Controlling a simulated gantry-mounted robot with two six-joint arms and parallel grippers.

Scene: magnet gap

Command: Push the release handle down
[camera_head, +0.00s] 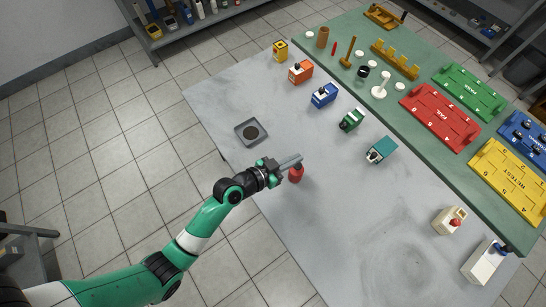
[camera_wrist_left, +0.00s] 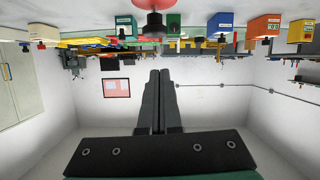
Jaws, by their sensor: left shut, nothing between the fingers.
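My left gripper (camera_head: 299,157) is shut and empty, reaching in from the left over the grey table. A red knob-like object (camera_head: 296,174) stands just beside and below its fingertips in the head view; I cannot tell if they touch. In the left wrist view the shut fingers (camera_wrist_left: 159,75) point away from the camera, and a red round object (camera_wrist_left: 153,5) shows, cut off at the top edge. No part is clearly marked as the release handle. A white box with a blue part (camera_head: 484,262) and a cream block with a red part (camera_head: 449,221) stand at the lower right. My right gripper is not in view.
A square grey pad (camera_head: 251,132) lies behind the gripper. Small blocks, yellow, orange, blue (camera_head: 323,95), green and teal (camera_head: 381,150), stand in a row. Red (camera_head: 438,117), green and yellow trays lie on the green mat. The table's lower middle is clear.

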